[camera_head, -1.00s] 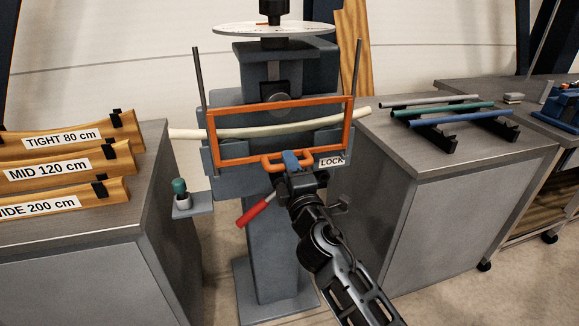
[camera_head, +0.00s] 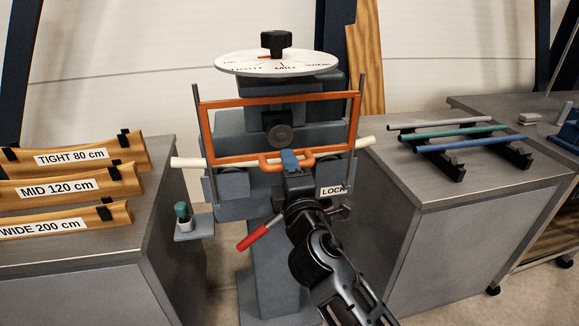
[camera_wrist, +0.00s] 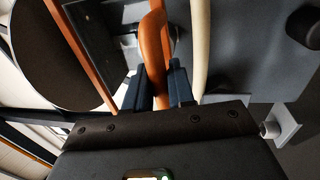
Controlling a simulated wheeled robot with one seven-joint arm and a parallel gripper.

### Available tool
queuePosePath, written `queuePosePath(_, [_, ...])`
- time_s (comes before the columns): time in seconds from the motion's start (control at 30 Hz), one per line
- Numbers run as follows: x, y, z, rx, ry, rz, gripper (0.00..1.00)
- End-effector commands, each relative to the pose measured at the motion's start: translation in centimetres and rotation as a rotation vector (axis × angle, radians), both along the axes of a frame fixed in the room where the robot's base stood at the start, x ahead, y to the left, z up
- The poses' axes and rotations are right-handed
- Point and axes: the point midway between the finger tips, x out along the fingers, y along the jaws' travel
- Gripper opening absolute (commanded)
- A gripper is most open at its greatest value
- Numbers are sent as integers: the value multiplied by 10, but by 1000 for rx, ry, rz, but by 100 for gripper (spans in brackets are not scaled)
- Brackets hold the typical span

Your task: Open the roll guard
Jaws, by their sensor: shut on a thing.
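The roll guard is an orange rectangular frame (camera_head: 282,98) on the grey bending machine in the head view. Its orange handle (camera_head: 305,154) is at the middle of the lower bar. My gripper (camera_head: 289,160) is shut on this handle, and the wrist view shows the orange handle (camera_wrist: 154,60) between my dark fingers (camera_wrist: 155,88). A pale tube (camera_head: 190,162) runs across the machine by the guard's lower bar, its middle partly hidden by the handle and my gripper. The guard stands between two upright dark rods.
A white dial disc (camera_head: 277,62) with a black knob tops the machine. A red-handled lever (camera_head: 255,236) and a green-capped button (camera_head: 181,211) are below. Labelled wooden templates (camera_head: 75,157) lie left; coloured tubes (camera_head: 450,134) lie on a rack right.

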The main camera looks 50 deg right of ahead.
Motion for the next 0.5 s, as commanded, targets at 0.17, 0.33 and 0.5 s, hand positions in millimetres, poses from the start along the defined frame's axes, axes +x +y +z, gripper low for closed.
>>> queuePosePath(0.17, [0,1,1,-1,-3,3,0])
queuePosePath(0.33, [0,1,1,-1,-3,3,32])
queuePosePath(0.5, [0,0,0,0,-1,2,41])
